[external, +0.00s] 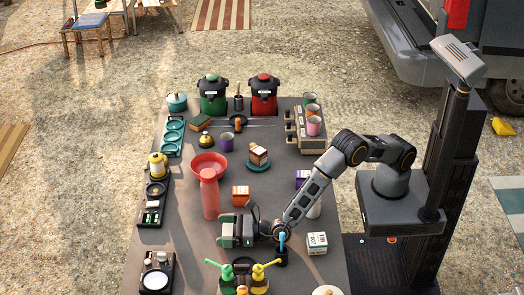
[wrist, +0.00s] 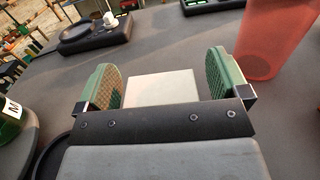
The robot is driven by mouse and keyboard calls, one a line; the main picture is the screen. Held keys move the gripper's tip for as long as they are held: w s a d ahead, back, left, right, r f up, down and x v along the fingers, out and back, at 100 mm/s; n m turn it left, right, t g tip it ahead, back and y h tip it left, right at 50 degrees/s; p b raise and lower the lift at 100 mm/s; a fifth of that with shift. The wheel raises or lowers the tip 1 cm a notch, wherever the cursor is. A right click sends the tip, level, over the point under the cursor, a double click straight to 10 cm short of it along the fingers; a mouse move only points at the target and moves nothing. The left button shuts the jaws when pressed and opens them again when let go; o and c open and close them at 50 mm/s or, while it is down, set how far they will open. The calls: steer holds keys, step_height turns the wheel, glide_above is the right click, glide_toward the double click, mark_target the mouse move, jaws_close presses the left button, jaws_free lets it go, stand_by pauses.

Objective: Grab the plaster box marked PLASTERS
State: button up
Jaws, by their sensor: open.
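My gripper (external: 226,229) is low over the table's near half, pointing left, its two green-padded fingers apart. An orange box (external: 240,193) and a purple box (external: 302,178) stand farther back.
A red translucent bottle (external: 210,195) stands just beyond my gripper; it also shows in the wrist view (wrist: 275,40). Spray bottles (external: 259,278) stand on the near side. Trays (external: 150,215) line the left edge. A red bowl (external: 209,163) sits farther back.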

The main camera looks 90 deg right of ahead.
steer(key=shift+w, duration=0.1)
steer(key=c, duration=1)
